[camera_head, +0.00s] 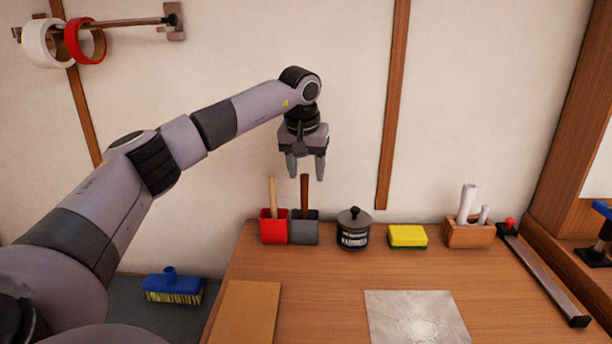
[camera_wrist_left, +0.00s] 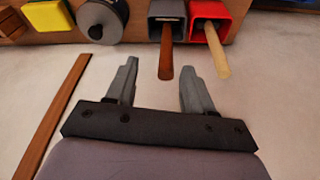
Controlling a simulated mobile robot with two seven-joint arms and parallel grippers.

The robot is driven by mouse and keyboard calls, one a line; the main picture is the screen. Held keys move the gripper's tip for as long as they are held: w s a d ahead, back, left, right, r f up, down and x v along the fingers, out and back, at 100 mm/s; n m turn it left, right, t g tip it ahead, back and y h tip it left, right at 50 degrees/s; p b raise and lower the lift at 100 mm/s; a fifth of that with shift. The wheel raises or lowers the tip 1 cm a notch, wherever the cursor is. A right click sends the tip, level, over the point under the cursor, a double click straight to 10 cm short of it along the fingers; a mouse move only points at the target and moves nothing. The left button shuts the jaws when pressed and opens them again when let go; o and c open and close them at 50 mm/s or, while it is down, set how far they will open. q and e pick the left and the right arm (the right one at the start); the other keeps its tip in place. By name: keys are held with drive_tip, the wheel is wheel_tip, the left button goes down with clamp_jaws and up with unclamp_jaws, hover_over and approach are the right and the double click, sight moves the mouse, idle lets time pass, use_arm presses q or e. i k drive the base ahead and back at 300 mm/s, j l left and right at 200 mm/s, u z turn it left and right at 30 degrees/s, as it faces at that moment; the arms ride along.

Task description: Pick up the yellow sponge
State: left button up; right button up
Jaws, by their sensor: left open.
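The yellow sponge (camera_head: 407,235) lies near the back edge of the wooden table, with a green layer under its yellow top. It also shows in the left wrist view (camera_wrist_left: 47,16) at the upper left. My left gripper (camera_head: 305,170) hangs fingers down in the air, left of the sponge and well above the table. My right gripper shows in neither view.
A lidded dark jar (camera_head: 353,230) stands just left of the sponge. Red (camera_head: 273,228) and grey (camera_head: 304,230) holders with upright handles are farther left. A wooden block with white rolls (camera_head: 468,232) stands right of the sponge.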

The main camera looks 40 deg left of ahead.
sight(399, 237)
drive_tip(key=k, duration=1)
